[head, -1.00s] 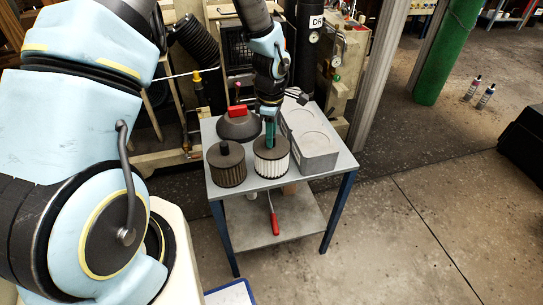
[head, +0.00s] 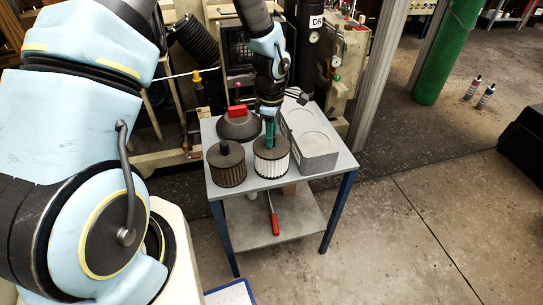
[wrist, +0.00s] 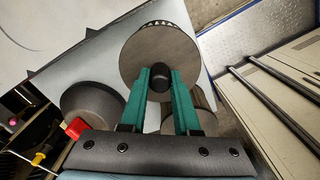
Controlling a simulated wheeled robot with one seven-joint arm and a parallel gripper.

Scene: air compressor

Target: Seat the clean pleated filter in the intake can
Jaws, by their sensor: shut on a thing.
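The clean pleated filter (head: 271,166), white-sided with a dark top cap, stands upright on the small work table (head: 250,192). My gripper (head: 270,141) points down over it, its green fingers shut on the knob at the middle of the cap. In the wrist view the fingers (wrist: 160,78) hold the dark knob from both sides, and the filter's round cap (wrist: 155,48) lies beneath. A brown, dirty-looking pleated filter (head: 226,168) stands just left of the clean one. I cannot pick out the intake can's opening with certainty.
A dark dome-shaped cover (head: 240,127) with a red block on it sits behind the filters. A grey block with round recesses (head: 318,160) lies close to the right. A red-handled tool (head: 274,216) is on the lower shelf. Compressor machinery stands behind the table.

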